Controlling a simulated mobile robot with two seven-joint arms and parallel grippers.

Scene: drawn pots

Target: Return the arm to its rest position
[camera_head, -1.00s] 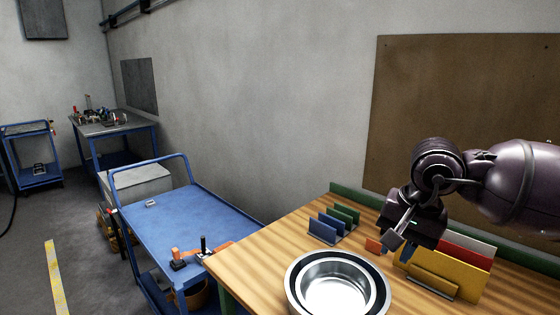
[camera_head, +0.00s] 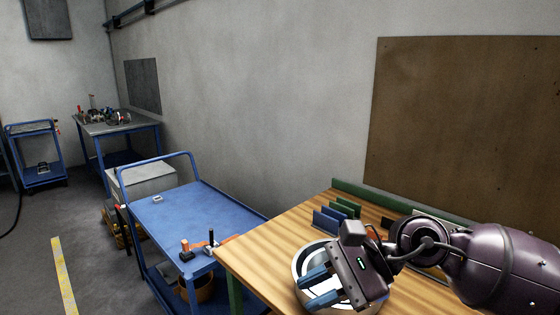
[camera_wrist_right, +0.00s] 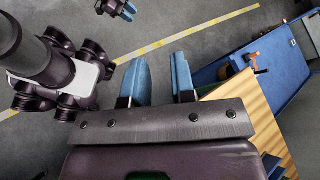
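My right arm comes in from the right in the head view. Its gripper (camera_head: 306,290) is over the left part of the wooden table, its two blue fingers pointing left. The fingers are apart with nothing between them; the wrist view also shows the empty gap (camera_wrist_right: 158,82).
The wooden table (camera_head: 270,255) carries a rack with blue and green dividers (camera_head: 328,220) behind the gripper. A blue cart (camera_head: 195,220) with orange-handled tools stands left of it. A brown board (camera_head: 460,120) hangs on the wall. Open floor lies at far left.

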